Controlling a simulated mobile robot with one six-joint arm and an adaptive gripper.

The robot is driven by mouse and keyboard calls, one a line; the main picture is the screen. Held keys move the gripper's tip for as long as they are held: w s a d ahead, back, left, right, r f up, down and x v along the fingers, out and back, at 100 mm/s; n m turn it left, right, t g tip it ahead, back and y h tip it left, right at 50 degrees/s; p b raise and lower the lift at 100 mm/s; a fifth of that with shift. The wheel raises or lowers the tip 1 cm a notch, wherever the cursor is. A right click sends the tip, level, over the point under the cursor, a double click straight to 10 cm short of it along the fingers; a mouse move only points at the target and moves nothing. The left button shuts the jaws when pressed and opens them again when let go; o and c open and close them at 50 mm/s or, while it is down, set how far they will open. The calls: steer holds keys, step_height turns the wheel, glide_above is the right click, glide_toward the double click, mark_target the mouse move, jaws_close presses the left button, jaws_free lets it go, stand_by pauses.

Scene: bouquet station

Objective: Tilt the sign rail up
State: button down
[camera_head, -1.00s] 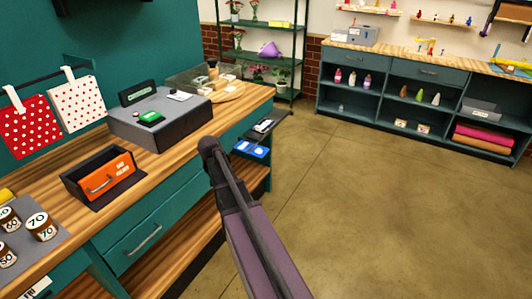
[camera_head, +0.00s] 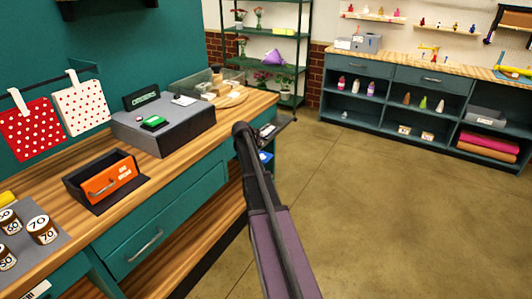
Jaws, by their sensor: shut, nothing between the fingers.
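I cannot tell for sure which thing is the sign rail. A dark green sign (camera_head: 141,99) with pale lettering stands upright at the back of a grey box (camera_head: 165,128) on the wooden counter. An orange panel (camera_head: 108,182) with a handle and a small white label sits tilted in a black holder (camera_head: 85,190) in front of it. My arm rises from the bottom of the picture to a dark rounded joint beyond the counter's front edge. My gripper does not show; the arm hides what lies behind it.
A dark side shelf (camera_head: 283,124) juts from the counter's end, partly behind my arm. Dotted bags (camera_head: 82,107) hang at the left wall, above the counter. Labelled jars (camera_head: 42,230) stand at front left. The floor (camera_head: 385,210) to the right is clear.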

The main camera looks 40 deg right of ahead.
steer(key=b, duration=0.7)
glide_above(269, 158)
steer(key=a, duration=0.1)
steer(key=shift+s+a+f, duration=0.1)
steer(key=shift+s+f, duration=0.1)
steer(key=shift+f, duration=1.65)
steer(key=shift+s+f, duration=0.2)
steer(key=shift+f, duration=1.65)
steer(key=shift+f+b, duration=1.8)
steer(key=shift+b, duration=0.15)
steer(key=shift+a+f, duration=0.15)
steer(key=shift+a, duration=0.15)
